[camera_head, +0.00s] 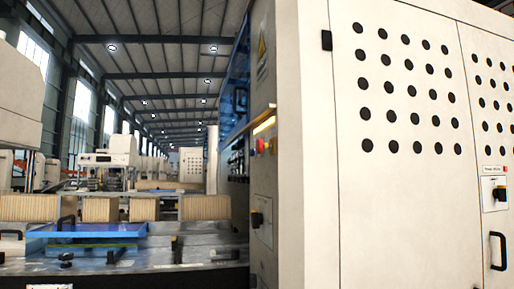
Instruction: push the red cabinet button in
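A small red button (260,145) sits on the narrow left side face of the large beige cabinet (295,150), at mid height and seen at a steep slant. Another small reddish control (271,146) shows just to its right, and I cannot tell its exact shape. Neither of my grippers is in the picture.
The cabinet's front doors (400,200) with round vent holes fill the right side. A black handle (498,251) and a switch plate (494,193) are at far right.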

